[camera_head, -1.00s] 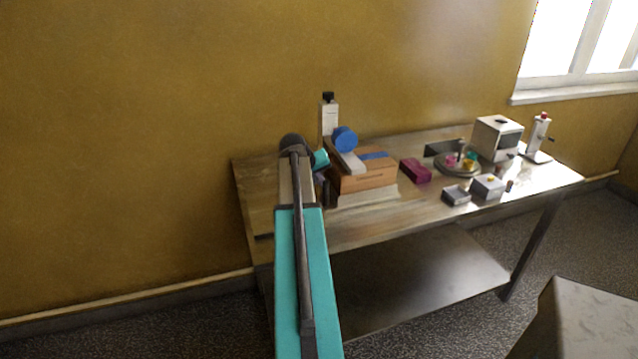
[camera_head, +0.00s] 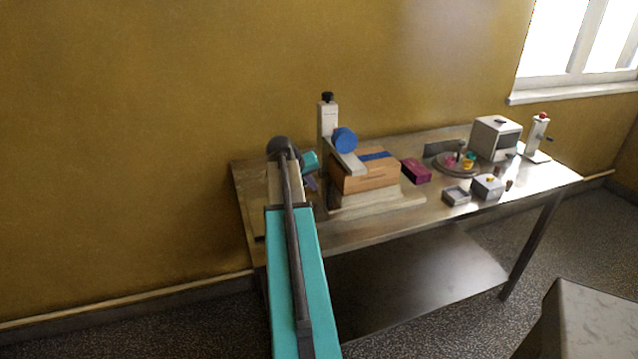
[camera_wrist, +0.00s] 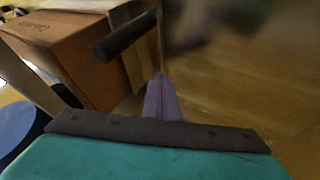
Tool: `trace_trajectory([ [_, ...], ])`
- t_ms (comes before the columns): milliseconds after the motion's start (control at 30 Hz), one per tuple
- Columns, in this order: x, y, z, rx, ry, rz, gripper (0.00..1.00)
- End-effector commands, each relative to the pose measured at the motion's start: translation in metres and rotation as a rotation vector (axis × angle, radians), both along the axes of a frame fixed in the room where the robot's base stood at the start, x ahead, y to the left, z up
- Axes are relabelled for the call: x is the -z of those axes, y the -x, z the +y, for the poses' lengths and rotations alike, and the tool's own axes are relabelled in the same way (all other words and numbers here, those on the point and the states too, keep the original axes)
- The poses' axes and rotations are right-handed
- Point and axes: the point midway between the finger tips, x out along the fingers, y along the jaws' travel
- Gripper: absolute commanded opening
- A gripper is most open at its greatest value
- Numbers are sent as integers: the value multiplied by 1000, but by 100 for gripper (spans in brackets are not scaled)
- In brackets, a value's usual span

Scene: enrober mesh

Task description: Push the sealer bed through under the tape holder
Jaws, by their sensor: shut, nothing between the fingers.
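The sealer bed seems to be the pale flat base (camera_head: 388,204) on the table, with a brown carton (camera_head: 369,180) on it. The tape holder (camera_head: 328,125) is a pale upright post with a black knob, a blue tape roll (camera_head: 344,140) and a sloping arm over the carton. My gripper (camera_head: 312,184) is left of the post, apart from the carton. In the wrist view, my purple fingers (camera_wrist: 162,98) are together and empty. A dark round bar (camera_wrist: 125,36) is just beyond them, beside the carton (camera_wrist: 75,50); contact with the fingers cannot be told.
Right of the carton are a magenta box (camera_head: 416,171), a round tray (camera_head: 446,168) of small coloured things, small grey boxes (camera_head: 487,187), a white machine (camera_head: 496,138) and a white stand (camera_head: 539,138).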

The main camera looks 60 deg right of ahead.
Motion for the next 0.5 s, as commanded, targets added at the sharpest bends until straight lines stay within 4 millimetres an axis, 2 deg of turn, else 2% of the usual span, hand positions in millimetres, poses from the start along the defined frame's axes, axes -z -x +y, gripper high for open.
trace_trajectory([
  [500,-52,1,37,2,2,-2,0],
])
